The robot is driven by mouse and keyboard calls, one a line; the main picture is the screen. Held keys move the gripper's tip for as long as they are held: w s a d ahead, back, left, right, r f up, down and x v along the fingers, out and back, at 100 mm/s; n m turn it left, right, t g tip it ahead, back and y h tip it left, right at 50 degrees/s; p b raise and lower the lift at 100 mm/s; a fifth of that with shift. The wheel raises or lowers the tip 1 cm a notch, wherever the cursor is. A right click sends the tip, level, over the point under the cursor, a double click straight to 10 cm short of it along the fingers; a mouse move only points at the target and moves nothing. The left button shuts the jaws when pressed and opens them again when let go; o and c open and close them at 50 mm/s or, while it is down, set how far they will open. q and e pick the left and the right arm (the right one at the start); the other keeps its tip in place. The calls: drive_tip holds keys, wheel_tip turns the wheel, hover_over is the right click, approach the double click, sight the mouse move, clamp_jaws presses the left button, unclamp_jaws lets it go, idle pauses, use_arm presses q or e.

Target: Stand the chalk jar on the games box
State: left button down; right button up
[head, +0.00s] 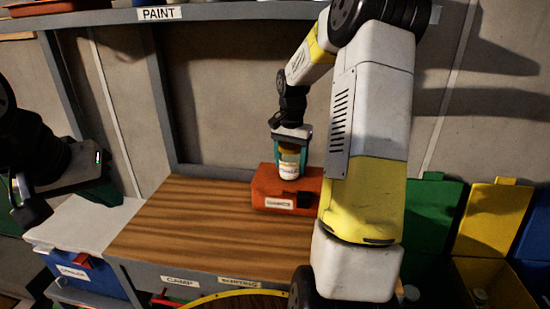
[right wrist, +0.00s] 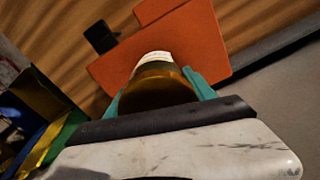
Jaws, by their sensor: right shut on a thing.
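The chalk jar (head: 289,170) is a small amber jar with a white label. My right gripper (head: 290,155) is shut on it and holds it upright from above. The games box (head: 266,187) is a flat orange-red case with a "GAMES" label on the wooden bench top. The jar's base is over the box's top; I cannot tell whether they touch. In the right wrist view the jar (right wrist: 156,88) sits between teal fingers, with the orange box (right wrist: 205,45) behind it. My left gripper (head: 64,203) is open and empty at the far left, above a grey lid.
The wooden bench top (head: 190,225) is clear left of the box. A blue cooler (head: 85,272) with a grey lid stands at the left. A shelf marked "PAINT" (head: 200,14) runs above. Green (head: 430,215) and yellow (head: 495,220) bins stand at the right.

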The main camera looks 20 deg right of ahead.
drive_tip(key=o, duration=1.6)
wheel_tip(320, 180, up, 8)
drive_tip(key=shift+f, duration=0.1)
